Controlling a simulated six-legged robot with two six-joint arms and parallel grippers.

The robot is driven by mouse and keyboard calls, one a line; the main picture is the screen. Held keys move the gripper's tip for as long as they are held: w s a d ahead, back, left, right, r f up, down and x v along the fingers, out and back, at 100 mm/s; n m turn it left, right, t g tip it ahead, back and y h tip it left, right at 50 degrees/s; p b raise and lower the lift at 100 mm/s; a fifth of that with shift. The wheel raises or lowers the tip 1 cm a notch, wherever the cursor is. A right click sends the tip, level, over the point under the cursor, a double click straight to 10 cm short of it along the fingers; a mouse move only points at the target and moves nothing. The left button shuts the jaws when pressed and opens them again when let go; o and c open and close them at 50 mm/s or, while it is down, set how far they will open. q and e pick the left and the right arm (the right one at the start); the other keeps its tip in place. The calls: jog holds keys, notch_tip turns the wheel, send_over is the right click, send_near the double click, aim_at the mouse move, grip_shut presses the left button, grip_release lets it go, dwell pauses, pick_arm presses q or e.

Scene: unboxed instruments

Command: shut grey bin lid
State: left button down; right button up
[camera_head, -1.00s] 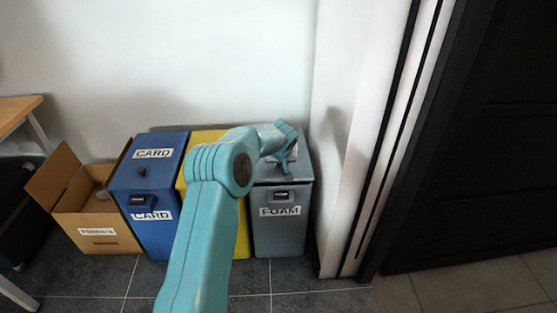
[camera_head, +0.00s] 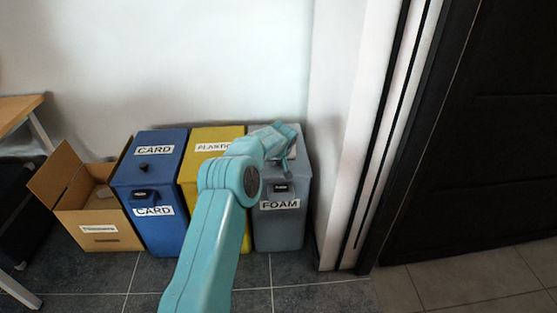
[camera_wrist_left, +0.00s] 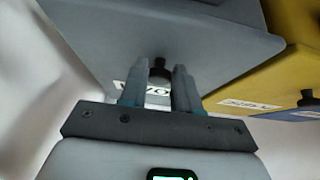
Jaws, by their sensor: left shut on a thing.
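The grey bin (camera_head: 280,232) with a FOAM label on its front stands at the right end of the row of bins. Its grey lid (camera_head: 301,168) lies over the top, largely covered by my arm; I cannot tell whether it is fully seated. My left gripper (camera_head: 284,156) is over the lid. In the left wrist view, the left gripper (camera_wrist_left: 158,78) is shut on the lid's black knob (camera_wrist_left: 160,66), with the lid (camera_wrist_left: 110,45) and its partly hidden label beyond the fingers. My right gripper is not in view.
A yellow bin (camera_head: 212,136) and a blue CARD bin (camera_head: 160,235) stand left of the grey bin. An open cardboard box (camera_head: 100,222) is further left. A white wall edge (camera_head: 336,150) and dark door (camera_head: 470,150) are close on the right. The tiled floor in front is clear.

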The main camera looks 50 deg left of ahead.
pick_arm(q)
jog(key=c, duration=0.9)
grip_release()
jog(key=shift+s+d+f, duration=0.1)
jog(key=shift+s+f, duration=0.05)
jog(key=shift+f, duration=0.3)
jog(key=shift+s+d+f, duration=0.1)
jog(key=shift+f, duration=0.35)
jog(key=shift+o, duration=0.3)
jog(key=shift+a, duration=0.1)
jog(key=shift+s+r, duration=0.15)
jog(key=shift+r, duration=0.2)
jog(key=w+p+v, duration=0.1)
jog(key=p+v, duration=0.2)
jog(key=v, duration=1.3)
jog(key=shift+r, duration=0.5)
jog(key=shift+s, duration=0.1)
